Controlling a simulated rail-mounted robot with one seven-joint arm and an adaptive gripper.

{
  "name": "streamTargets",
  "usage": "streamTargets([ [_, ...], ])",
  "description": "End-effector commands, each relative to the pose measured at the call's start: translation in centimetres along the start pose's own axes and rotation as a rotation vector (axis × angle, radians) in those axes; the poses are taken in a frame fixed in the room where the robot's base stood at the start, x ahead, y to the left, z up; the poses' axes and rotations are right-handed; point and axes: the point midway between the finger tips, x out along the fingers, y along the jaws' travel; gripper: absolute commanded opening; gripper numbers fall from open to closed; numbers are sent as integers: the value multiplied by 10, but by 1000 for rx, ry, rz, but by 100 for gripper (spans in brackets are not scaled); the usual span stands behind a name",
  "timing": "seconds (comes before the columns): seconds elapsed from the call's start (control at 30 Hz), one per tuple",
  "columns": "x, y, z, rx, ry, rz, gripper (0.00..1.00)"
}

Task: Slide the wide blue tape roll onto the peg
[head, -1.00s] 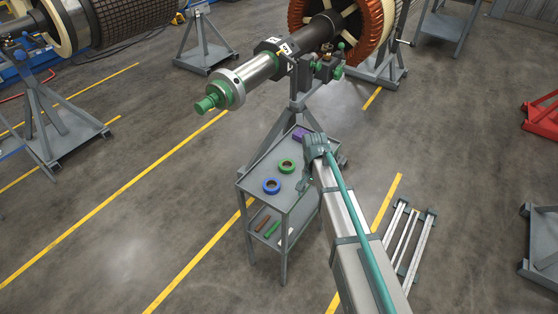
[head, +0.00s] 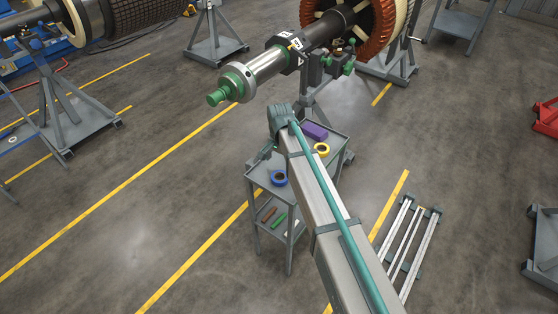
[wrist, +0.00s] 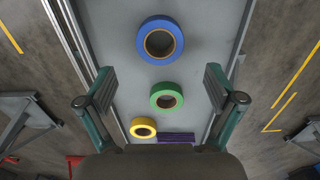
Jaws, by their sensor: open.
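The blue tape roll (wrist: 160,23) lies flat on the cart top in the wrist view, above the space between my fingers, its brown core facing up. It also shows on the cart in the head view (head: 279,185). My gripper (wrist: 159,88) is open and empty, its two fingers wide apart above the cart and touching no roll. A green roll (wrist: 155,98) and a smaller yellow roll (wrist: 143,122) lie between and below the fingers in the picture. A green stub (head: 218,97) ends the rotor shaft; I cannot tell whether it is the peg.
The grey cart (head: 262,182) has a lower shelf with small items. A purple block (head: 315,131) lies at its far end. The rotor stand (head: 318,92) rises behind the cart. Open floor lies left of the cart.

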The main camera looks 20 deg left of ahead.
Motion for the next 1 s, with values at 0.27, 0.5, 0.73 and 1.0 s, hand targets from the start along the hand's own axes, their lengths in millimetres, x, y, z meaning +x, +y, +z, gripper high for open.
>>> streamTargets([
  [0.27, 41, 0, 0, 0, -1, 1, 92],
  [0.5, 67, 0, 0, 0, -1, 1, 92],
  [0.73, 74, 0, 0, -1, 0, 1, 92],
  [1.0, 73, 0, 0, -1, 0, 1, 82],
])
